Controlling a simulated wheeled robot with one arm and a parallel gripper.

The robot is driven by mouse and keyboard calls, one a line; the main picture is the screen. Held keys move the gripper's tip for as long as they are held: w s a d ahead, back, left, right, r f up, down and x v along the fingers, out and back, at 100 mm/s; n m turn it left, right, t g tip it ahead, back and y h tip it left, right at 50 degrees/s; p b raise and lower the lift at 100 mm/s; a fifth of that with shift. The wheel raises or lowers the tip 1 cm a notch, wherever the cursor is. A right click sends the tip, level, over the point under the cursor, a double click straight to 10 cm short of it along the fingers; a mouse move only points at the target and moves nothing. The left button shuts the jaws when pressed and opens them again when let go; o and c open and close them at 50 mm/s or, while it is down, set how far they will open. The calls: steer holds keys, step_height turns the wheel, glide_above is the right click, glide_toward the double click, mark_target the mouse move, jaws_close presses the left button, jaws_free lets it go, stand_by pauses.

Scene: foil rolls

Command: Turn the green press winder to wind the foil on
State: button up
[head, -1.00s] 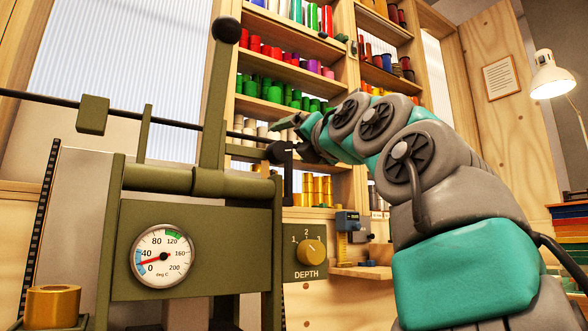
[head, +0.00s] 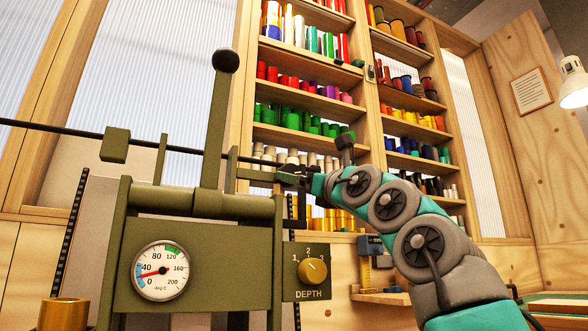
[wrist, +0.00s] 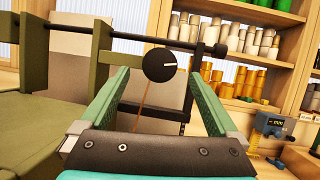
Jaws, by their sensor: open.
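The olive-green press (head: 215,240) stands at the left in the head view, with an upright lever, a temperature gauge and a depth dial. In the wrist view a round black knob (wrist: 159,65) with a white mark, which looks like the winder, faces the camera on the side of the press. My gripper (wrist: 158,75) is open, its two green fingers to the left and right of the knob with space on both sides. In the head view my gripper (head: 288,172) is beside the press's right side and hides the knob. I cannot tell whether foil is on the winder.
A black rod (wrist: 130,37) runs across above the knob in the wrist view. A shelf (head: 310,90) with many coloured foil rolls stands behind. A blue device (head: 374,247) on a small wooden ledge is at the right of the press. A gold roll (head: 63,313) is at the lower left.

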steer(key=p+x, duration=0.2)
steer(key=x, duration=0.2)
steer(key=shift+w+p, duration=0.2)
steer(key=shift+p, duration=0.1)
steer(key=c, duration=1.4)
steer(key=shift+o, duration=0.2)
